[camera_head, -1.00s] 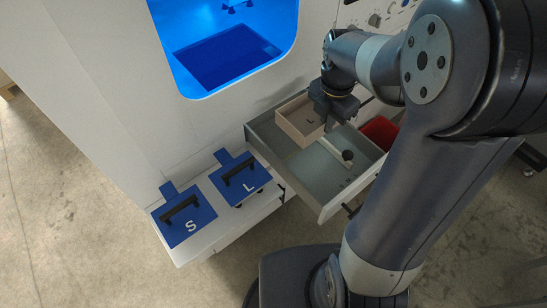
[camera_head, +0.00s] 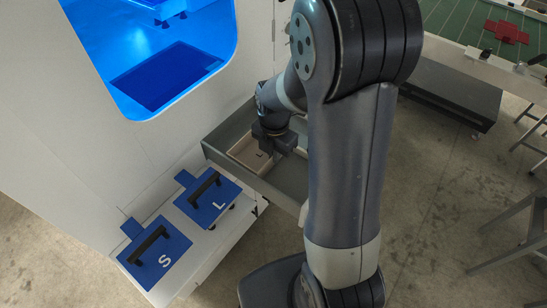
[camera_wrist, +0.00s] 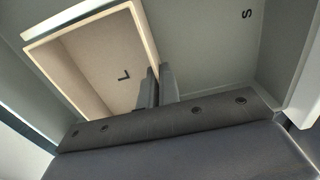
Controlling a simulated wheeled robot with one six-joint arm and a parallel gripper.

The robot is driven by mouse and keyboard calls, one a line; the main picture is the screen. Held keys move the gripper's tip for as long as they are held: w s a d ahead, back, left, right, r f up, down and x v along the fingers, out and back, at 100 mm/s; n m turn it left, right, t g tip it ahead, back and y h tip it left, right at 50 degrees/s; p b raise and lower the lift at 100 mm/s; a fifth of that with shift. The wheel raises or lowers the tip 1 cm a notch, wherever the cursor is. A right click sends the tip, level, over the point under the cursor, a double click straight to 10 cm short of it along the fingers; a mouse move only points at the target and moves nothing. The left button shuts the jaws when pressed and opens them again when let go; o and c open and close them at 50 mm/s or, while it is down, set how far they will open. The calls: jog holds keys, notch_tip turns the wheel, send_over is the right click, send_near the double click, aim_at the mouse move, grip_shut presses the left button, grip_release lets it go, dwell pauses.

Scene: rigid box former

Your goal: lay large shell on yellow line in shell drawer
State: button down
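The large shell (camera_head: 245,152) is a beige open box with a dark L on its inner floor. It is at the drawer's back left and fills the left of the wrist view (camera_wrist: 95,75). The shell drawer (camera_head: 289,178) is grey and pulled open. My gripper (camera_head: 276,148) is at the shell's right wall. In the wrist view its fingers (camera_wrist: 158,75) are close together with that wall between them, one inside and one outside. I cannot tell whether the shell is raised off the drawer floor. I cannot make out a yellow line.
An S mark (camera_wrist: 247,14) is on the grey floor right of the shell. Two blue plates with black handles, S (camera_head: 154,254) and L (camera_head: 208,200), lie on a ledge left of the drawer. A blue-lit opening (camera_head: 165,75) is above. A green-topped table (camera_head: 465,30) stands right.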

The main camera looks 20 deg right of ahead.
jog(key=shift+f, duration=0.9)
jog(key=shift+f, duration=0.2)
jog(key=c, duration=1.6)
grip_release()
jog(key=shift+c, duration=0.2)
jog(key=shift+r, duration=0.15)
notch_tip(320, 180, up, 12)
